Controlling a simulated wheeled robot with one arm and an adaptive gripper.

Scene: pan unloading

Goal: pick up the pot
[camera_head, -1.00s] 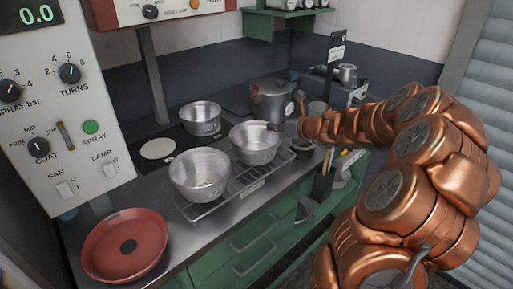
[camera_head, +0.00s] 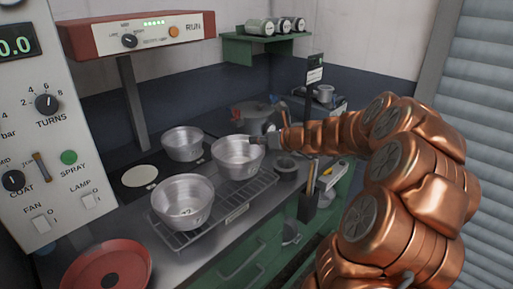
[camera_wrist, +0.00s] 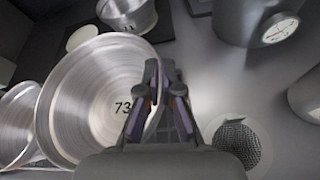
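The pot (camera_head: 238,160) is a round silver metal pan with sloping sides at the far end of the wire rack. The head view does not clearly show whether its base touches the rack. In the wrist view the pot (camera_wrist: 90,115) fills the left side, and the number 73 shows inside it. My gripper (camera_wrist: 160,72) has one finger inside and one outside the pot's rim and is shut on it. In the head view my gripper (camera_head: 268,141) reaches the rim from the right.
Another silver pan (camera_head: 183,205) stands on the near end of the wire rack (camera_head: 235,208). A third pan (camera_head: 182,146) stands behind on the counter. A lidded grey pot (camera_head: 253,115) is at the back. A red dish (camera_head: 125,268) lies at the front left.

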